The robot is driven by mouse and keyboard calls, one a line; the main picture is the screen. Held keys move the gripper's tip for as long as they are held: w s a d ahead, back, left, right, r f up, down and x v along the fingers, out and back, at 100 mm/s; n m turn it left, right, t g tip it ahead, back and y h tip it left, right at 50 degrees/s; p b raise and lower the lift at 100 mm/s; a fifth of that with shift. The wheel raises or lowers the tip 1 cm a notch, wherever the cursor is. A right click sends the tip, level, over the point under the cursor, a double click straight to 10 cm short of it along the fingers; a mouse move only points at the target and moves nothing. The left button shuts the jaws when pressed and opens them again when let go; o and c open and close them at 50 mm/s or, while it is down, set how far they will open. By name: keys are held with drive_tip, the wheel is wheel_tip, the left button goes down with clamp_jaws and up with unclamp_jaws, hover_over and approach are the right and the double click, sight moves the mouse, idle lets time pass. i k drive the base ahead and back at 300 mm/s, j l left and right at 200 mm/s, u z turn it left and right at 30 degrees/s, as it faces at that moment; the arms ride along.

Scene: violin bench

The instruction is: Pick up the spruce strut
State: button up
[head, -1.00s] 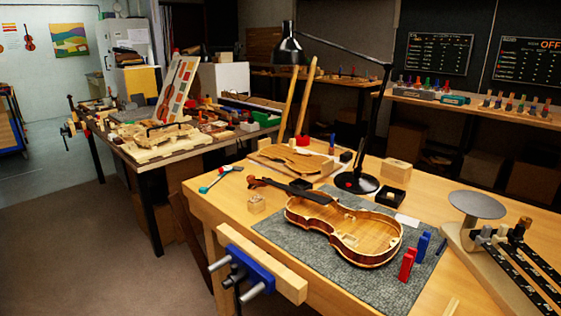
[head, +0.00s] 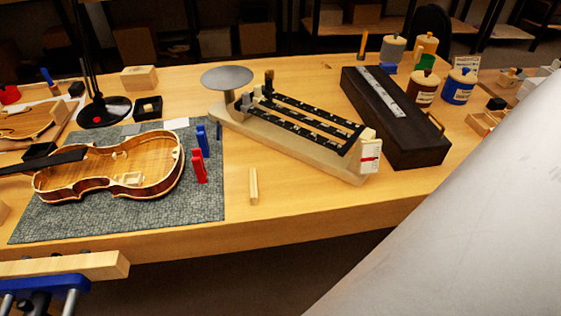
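A small pale wooden stick, which looks like the spruce strut (head: 253,186), lies on the bare bench top near its front edge. It is to the right of the grey mat and in front of the balance scale. It points roughly from front to back. My gripper is not in view; only a large pale surface, likely a part of my arm, fills the lower right corner.
An open violin body (head: 112,170) lies on the grey mat (head: 205,208), with red clamps (head: 199,167) and blue clamps (head: 202,141) beside it. A balance scale (head: 300,128) stands behind the strut. A long dark case (head: 396,115) and several jars are further right. A vise (head: 60,268) juts out at front left.

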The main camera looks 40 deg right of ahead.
sight(254, 181)
drive_tip(key=i+j+z, duration=0.1)
drive_tip(key=j+z, duration=0.55)
drive_tip(key=z, duration=0.15)
drive_tip(key=j+z, duration=0.8)
drive_tip(key=l, duration=0.1)
